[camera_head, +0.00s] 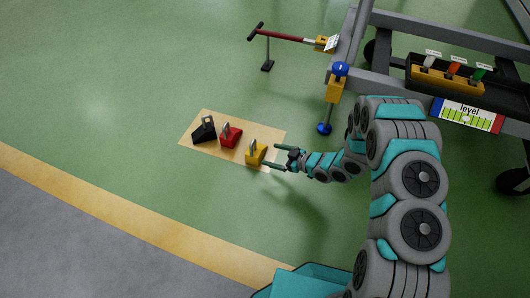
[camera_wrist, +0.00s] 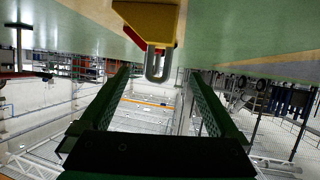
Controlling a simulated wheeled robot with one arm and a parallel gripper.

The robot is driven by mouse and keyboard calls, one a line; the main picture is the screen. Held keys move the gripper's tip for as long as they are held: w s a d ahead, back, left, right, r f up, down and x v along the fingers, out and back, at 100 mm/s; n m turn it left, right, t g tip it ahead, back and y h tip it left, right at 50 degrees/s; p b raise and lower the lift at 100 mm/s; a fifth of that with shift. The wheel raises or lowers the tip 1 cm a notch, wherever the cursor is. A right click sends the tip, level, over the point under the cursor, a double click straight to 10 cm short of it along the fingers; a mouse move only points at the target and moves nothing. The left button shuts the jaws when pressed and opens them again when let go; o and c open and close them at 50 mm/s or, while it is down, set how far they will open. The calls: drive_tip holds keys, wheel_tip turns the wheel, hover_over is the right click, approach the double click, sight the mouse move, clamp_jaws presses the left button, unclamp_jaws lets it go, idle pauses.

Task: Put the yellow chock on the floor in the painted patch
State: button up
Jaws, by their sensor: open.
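The yellow chock (camera_head: 256,154) sits on the right end of a tan rectangle (camera_head: 222,149) on the green floor; I cannot tell whether this is the painted patch. My gripper (camera_head: 277,157) is open just right of the yellow chock, low over the floor, pointing left at it. In the wrist view the yellow chock (camera_wrist: 147,20) is at the top, cut by the frame edge. Its grey metal loop handle (camera_wrist: 154,65) shows between the directions of the two open fingers (camera_wrist: 160,77), apart from both. Nothing is held.
A red chock (camera_head: 230,138) and a black chock (camera_head: 204,132) stand left of the yellow one. A grey wheeled frame (camera_head: 378,87) with a blue-ended yellow part (camera_head: 335,88) is at upper right. A red bar (camera_head: 283,35) is above. Green floor left is clear.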

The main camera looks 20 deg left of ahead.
drive_tip(key=shift+s+d+r, duration=0.2)
drive_tip(key=shift+d, duration=0.3)
